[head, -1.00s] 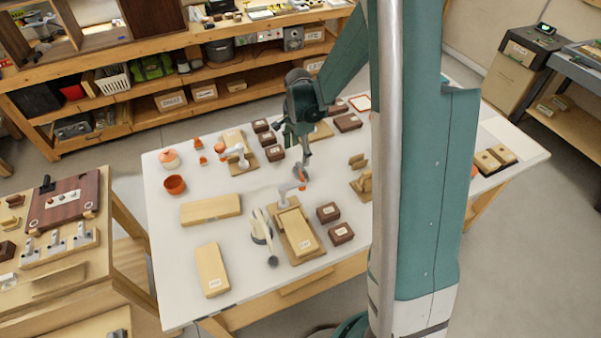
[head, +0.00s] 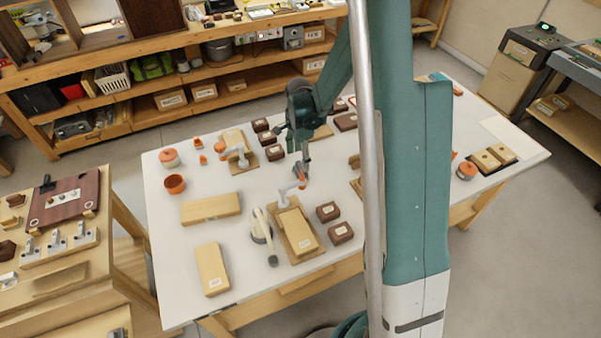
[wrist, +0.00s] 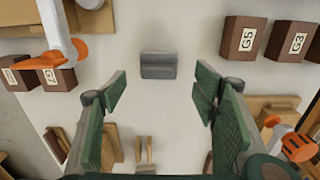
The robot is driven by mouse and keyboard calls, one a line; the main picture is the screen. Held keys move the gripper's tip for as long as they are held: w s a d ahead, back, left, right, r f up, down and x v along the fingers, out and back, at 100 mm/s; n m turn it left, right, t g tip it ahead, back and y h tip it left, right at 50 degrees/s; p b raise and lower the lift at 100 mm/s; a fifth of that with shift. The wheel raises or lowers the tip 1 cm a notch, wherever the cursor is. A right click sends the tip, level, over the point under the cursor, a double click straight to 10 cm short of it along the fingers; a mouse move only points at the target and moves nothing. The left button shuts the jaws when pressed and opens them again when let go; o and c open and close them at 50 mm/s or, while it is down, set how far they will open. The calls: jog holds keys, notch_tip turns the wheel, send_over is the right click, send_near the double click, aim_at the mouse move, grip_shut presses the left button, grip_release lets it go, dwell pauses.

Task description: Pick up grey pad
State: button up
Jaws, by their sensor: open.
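The grey pad (wrist: 158,65) is a small grey block lying flat on the white table. It shows in the upper middle of the wrist view, ahead of my fingertips and between them from left to right. I cannot make it out in the head view, where my arm and gripper cover part of the table. My gripper (wrist: 160,90) is open, with green finger pads wide apart and nothing between them. In the head view my gripper (head: 301,160) points down over the middle of the table.
Dark labelled blocks G5 (wrist: 238,38) and G3 (wrist: 290,40) stand right of the pad. A white clamp with an orange tip (wrist: 75,50) is at the left, and another orange-tipped clamp (wrist: 299,147) at lower right. Bare white table surrounds the pad.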

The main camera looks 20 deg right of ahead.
jog(key=shift+f, duration=0.7)
jog(key=shift+f, duration=0.1)
jog(key=shift+s+d+f, duration=0.1)
jog(key=shift+d+f, duration=0.05)
jog(key=shift+f, duration=2.35)
jog(key=c, duration=1)
